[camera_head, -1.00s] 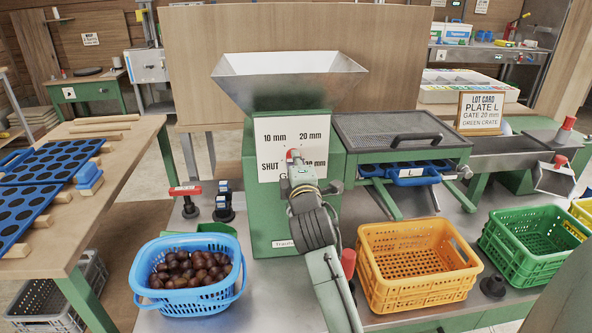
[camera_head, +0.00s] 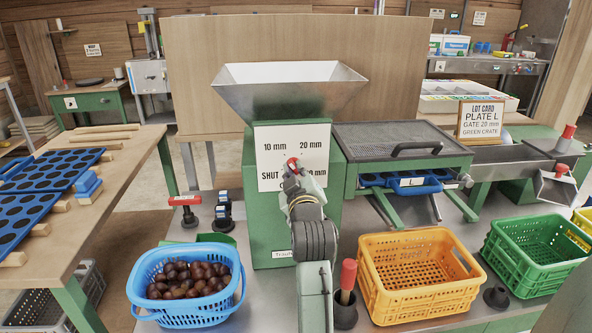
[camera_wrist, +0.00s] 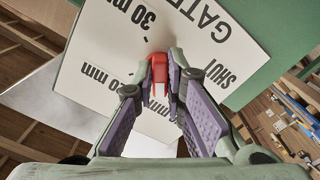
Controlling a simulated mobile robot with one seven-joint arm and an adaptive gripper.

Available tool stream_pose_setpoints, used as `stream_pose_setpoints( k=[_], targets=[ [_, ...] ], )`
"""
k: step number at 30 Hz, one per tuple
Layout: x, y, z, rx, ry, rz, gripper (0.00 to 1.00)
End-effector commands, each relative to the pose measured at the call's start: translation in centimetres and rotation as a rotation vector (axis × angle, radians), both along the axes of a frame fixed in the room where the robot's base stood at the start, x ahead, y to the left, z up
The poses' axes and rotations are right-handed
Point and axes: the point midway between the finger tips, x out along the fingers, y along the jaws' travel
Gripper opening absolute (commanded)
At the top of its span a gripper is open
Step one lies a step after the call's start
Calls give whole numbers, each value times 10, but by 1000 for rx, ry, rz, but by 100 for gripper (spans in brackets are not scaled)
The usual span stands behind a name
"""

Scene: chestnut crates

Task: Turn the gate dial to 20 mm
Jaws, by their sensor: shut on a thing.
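The gate dial has a white plate (camera_head: 272,145) on the green machine under the hopper, marked 10 mm at upper left, 20 mm at upper right and SHUT at lower left. The lower right mark is mostly behind my gripper, but the wrist view shows 30 mm on the plate (camera_wrist: 115,50). The red dial knob (camera_head: 292,162) is at the plate's middle. My gripper (camera_head: 296,172) is shut on the knob; in the wrist view the fingers (camera_wrist: 160,78) clasp the red knob (camera_wrist: 155,66) from both sides. I cannot tell which mark the knob points to.
A lot card (camera_head: 482,117) reads plate L, gate 20 mm, green crate. A blue basket (camera_head: 180,312) of chestnuts stands at left. An orange crate (camera_head: 420,300) and a green crate (camera_head: 530,268) stand at right. A red-handled tool (camera_head: 348,275) stands close beside my arm.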

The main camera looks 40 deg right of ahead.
Motion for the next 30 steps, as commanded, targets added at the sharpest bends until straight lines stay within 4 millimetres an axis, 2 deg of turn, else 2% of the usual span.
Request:
stream_pose_setpoints(
  k=[30],
  targets=[
    [2, 3, 0, 821, -499, 0, 0]
  ],
)
